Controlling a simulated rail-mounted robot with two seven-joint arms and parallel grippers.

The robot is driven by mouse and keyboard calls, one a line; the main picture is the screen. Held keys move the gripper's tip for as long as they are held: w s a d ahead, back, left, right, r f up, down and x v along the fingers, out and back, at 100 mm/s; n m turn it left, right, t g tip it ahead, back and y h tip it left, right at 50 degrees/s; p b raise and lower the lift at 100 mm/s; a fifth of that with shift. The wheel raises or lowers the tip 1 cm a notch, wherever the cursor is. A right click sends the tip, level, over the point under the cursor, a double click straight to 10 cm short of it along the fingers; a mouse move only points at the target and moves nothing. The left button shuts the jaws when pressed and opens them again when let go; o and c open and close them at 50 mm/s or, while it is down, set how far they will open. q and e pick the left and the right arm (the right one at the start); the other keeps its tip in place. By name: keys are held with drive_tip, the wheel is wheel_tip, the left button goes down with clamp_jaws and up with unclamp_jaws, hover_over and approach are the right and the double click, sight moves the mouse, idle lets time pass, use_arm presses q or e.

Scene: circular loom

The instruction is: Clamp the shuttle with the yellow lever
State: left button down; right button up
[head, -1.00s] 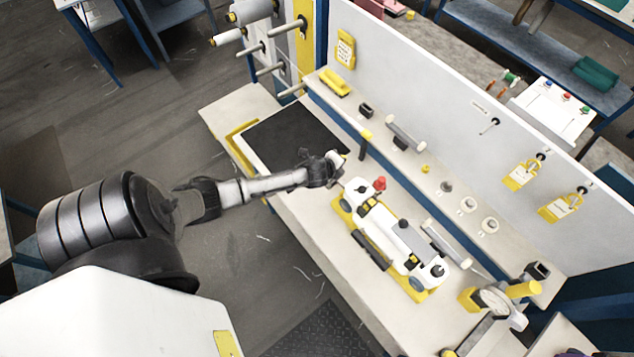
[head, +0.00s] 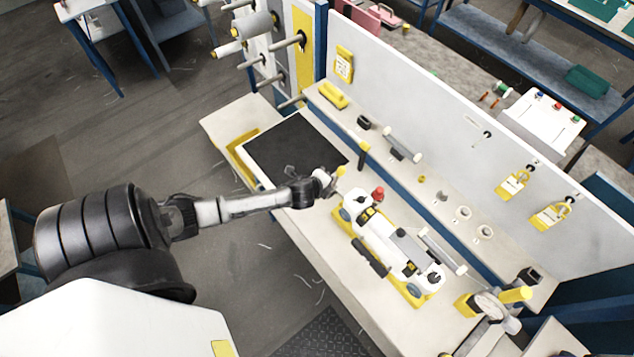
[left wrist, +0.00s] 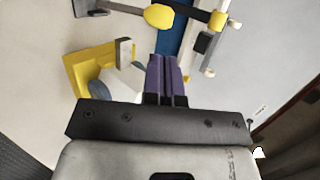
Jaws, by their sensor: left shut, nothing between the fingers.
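The white shuttle (head: 405,245) lies in a yellow-based fixture (head: 410,294) on the bench, running from upper left to lower right. The yellow lever's knob (head: 341,171) shows beside my left gripper (head: 333,184), just off the fixture's upper-left end. In the left wrist view the yellow knob (left wrist: 159,17) sits on a grey arm, ahead of my shut purple fingertips (left wrist: 162,62). A gap shows between fingertips and knob in that picture, and the fingers are empty. A yellow and white end of the fixture (left wrist: 90,75) is left of the fingers.
A red knob (head: 377,194) stands at the fixture's upper end. A black mat (head: 290,150) lies left of it. Behind, a shelf carries a yellow-topped black handle (head: 364,152), a grey roller (head: 403,143) and rings. A dial gauge (head: 492,304) stands at lower right.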

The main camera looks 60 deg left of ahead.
use_arm(q)
drive_tip(key=shift+v, duration=2.9)
